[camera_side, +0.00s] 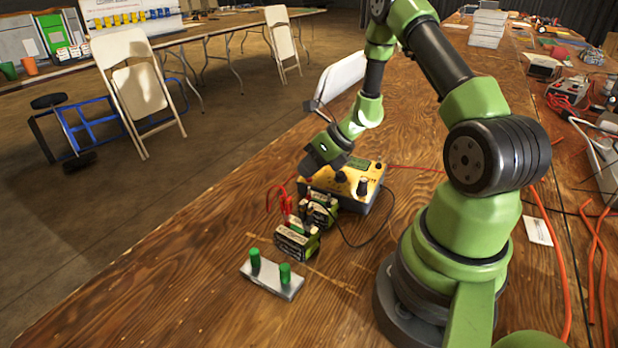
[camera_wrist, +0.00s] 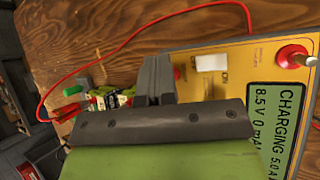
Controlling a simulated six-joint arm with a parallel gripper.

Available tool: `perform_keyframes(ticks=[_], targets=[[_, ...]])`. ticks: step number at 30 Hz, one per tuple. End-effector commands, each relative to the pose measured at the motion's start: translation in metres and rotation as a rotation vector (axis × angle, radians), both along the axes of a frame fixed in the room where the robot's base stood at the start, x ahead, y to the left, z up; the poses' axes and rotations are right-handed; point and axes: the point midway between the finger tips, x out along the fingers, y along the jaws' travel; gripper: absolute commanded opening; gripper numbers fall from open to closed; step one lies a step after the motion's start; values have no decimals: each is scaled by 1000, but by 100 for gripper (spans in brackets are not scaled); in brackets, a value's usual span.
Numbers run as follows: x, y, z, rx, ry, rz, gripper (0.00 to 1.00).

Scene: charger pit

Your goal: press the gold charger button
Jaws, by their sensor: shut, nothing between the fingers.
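The gold charger (camera_side: 372,171) is a yellow-topped box on the wooden table, with dark knobs on its face in the side view. Which control is the task's button I cannot tell. My gripper (camera_side: 309,171) is shut and empty by the charger's left end. In the wrist view my gripper (camera_wrist: 155,75) overlaps the panel's left edge; contact is unclear.
Battery packs (camera_side: 297,242) with red and black leads stand close in front of the charger. A grey block with two green posts (camera_side: 271,280) lies nearer the camera. A red wire (camera_wrist: 130,40) curves across the table. The table's front left is clear.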

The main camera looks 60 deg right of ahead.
Motion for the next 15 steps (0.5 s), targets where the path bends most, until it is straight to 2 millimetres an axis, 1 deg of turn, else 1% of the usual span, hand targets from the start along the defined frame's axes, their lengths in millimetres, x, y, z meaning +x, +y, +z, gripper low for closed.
perform_keyframes(ticks=[9,15], targets=[[-1,3,13,-1,2,1,0],[-1,3,15,0,2,1,0]])
